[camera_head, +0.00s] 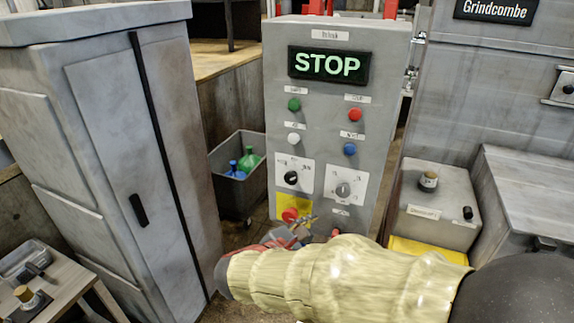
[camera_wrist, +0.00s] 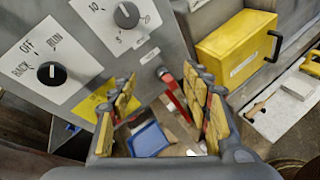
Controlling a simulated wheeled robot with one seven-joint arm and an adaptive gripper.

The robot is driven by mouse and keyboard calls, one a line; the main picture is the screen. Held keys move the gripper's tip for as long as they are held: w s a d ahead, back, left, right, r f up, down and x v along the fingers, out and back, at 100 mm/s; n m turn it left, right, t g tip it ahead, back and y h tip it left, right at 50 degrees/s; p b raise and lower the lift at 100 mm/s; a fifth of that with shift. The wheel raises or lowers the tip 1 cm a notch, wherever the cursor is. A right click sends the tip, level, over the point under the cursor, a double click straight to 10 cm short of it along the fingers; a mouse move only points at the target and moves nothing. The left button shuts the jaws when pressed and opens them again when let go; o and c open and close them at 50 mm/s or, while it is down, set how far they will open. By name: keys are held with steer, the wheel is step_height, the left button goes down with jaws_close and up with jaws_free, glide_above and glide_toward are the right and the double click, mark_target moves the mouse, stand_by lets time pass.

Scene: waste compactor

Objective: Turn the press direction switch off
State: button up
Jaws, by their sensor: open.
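The press direction switch (camera_head: 291,178) is a black round knob on a white plate, low left on the grey control panel (camera_head: 320,130). In the wrist view the switch (camera_wrist: 51,72) is at the left, with the labels BACK, OFF and RUN around it. Its exact setting is too small to tell. My gripper (camera_wrist: 165,105) is open, with yellow-padded fingers and nothing held between them. It is apart from the switch, below and to the right of it in the wrist view. In the head view my gripper (camera_head: 290,235) is in front of the panel's lower part, below the switch.
A second dial (camera_head: 343,190) sits right of the switch. A red button (camera_head: 290,214) on a yellow plate is just below. A red lever (camera_wrist: 175,95) is near my right finger. A grey cabinet (camera_head: 120,150) stands left, and a bin with bottles (camera_head: 240,190) stands between.

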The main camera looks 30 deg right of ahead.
mark_target(290, 179)
steer(key=w+a+r+n+t+h+p, duration=0.1)
steer(key=w+a+r+n+t+p, duration=0.15)
steer(key=w+n, duration=0.2)
steer(key=w+a+r+n+t+p, duration=0.1)
steer(key=w+a+r+n+t, duration=0.25)
steer(key=w, duration=0.25)
steer(key=shift+n+t, duration=0.3)
steer(key=shift+b+x, duration=0.45)
steer(key=shift+x, duration=3.35)
steer(key=shift+w+a+f, duration=0.1)
steer(key=shift+f, duration=0.05)
steer(key=shift+c, duration=0.4)
steer(key=c, duration=1.1)
